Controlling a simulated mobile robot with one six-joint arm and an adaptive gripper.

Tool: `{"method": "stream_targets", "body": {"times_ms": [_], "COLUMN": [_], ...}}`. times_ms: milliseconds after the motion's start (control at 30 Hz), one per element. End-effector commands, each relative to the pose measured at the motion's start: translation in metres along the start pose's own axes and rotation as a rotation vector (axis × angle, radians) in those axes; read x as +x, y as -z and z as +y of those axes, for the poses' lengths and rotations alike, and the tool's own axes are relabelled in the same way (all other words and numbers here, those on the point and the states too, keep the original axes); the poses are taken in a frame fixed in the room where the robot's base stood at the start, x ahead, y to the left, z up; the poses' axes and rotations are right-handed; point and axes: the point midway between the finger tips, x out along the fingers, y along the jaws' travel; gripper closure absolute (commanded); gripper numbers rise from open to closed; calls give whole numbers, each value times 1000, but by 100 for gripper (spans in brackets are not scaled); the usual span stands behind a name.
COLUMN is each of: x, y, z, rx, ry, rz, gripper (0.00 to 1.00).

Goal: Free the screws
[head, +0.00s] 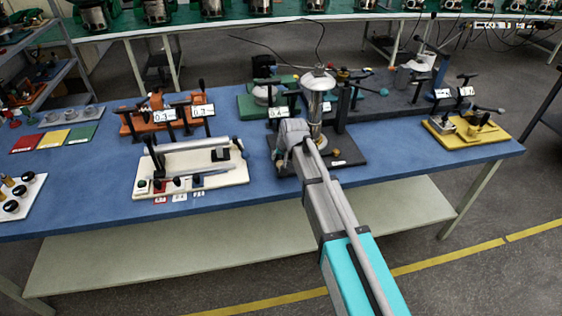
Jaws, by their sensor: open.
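I cannot make out single screws at this size. The far end of my arm reaches over the black base plate (348,155) at the middle of the blue table. My gripper (282,157) is small and partly hidden there by my own arm; it is open, and I see nothing held in it. A shiny upright metal piece (318,84) with a disc-like top stands just beyond the arm's end; its foot is hidden. A cream fixture (218,178) with a long metal bar lies left of the gripper, apart from it.
An orange clamp fixture (160,121), a green fixture (245,106), a dark grey fixture (385,104) and a yellow fixture (480,138) stand around. Red, yellow and green mats (54,138) lie left. The blue table (410,150) is clear between the black and yellow fixtures.

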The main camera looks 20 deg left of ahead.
Motion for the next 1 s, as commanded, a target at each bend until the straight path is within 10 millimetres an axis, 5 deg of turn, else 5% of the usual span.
{"method": "stream_targets", "body": {"times_ms": [467, 767, 1000], "x": [5, 5, 5], "y": [0, 0, 0], "z": [0, 0, 0], "rx": [0, 0, 0], "ry": [0, 0, 0], "rz": [0, 0, 0], "gripper": [45, 97, 100]}}
